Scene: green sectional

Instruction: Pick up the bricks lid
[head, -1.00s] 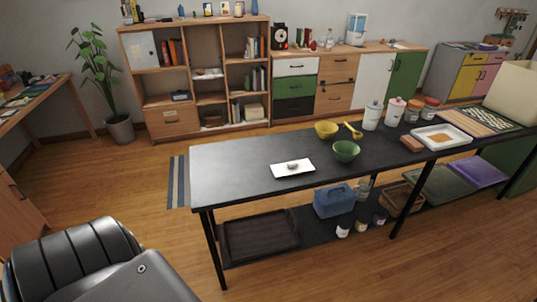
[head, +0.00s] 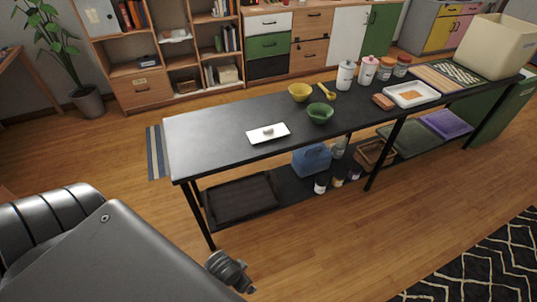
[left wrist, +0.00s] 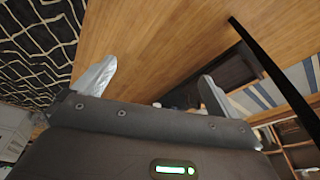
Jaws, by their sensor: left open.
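A white rectangular lid (head: 268,133) with a small grey knob in its middle lies flat on the near left part of the black table (head: 205,128); I take it for the bricks lid. My left gripper (left wrist: 157,70) is open in the left wrist view, its two pale fingers wide apart, with wooden floor beyond and nothing between them. In the head view my left arm comes in at the lower left, well short of the table and lid. The lid is not recognisable in the left wrist view. My right gripper is not in view.
On the table, a green bowl (head: 320,112) and a yellow bowl (head: 300,92) stand right of the lid. Canisters and a white tray (head: 412,94) are farther right. A dark tray (head: 240,199) and blue box (head: 312,159) sit on the lower shelf. The tabletop left of the lid is clear.

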